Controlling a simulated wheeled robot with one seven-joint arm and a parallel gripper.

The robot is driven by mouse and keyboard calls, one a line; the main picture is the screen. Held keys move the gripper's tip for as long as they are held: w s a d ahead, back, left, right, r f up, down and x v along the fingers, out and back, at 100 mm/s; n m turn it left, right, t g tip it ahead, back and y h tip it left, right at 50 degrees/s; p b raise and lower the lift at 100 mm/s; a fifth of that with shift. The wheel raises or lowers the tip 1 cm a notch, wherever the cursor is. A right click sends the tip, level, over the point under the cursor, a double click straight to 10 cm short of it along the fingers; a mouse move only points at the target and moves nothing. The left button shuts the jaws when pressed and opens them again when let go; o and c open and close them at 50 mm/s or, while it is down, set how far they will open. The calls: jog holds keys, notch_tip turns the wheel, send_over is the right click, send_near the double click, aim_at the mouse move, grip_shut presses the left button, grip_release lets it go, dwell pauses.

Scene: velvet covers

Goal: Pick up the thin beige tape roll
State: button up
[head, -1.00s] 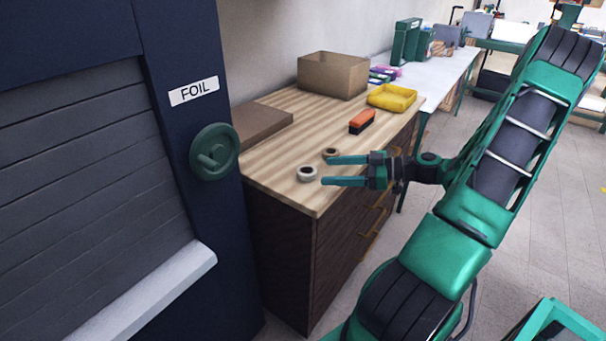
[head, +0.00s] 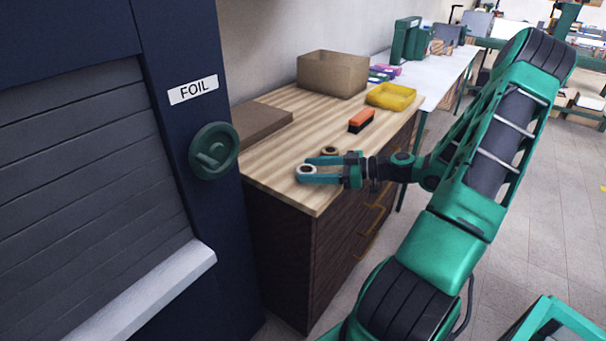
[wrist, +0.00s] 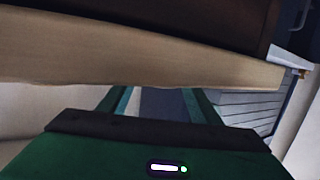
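Two small tape rolls lie on the wooden counter near its front corner. One is a pale, whitish roll with a dark centre (head: 306,169). The other is a thinner-looking tan or beige roll (head: 330,150), just behind my gripper's far finger and partly hidden by it. My gripper (head: 302,169) is open, its two teal fingers pointing left at about counter height. The pale roll appears between the fingertips; I cannot tell whether they touch it. In the wrist view the fingers (wrist: 158,102) are spread, with their tips hidden behind the counter edge. No roll shows there.
The striped wooden counter (head: 270,168) also bears an orange-and-black brush-like block (head: 362,120), a yellow tray (head: 391,97), an open cardboard box (head: 333,74) and a flat brown box (head: 262,125).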

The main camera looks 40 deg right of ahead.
jog(key=c, duration=0.7)
jog(key=shift+r, duration=0.1)
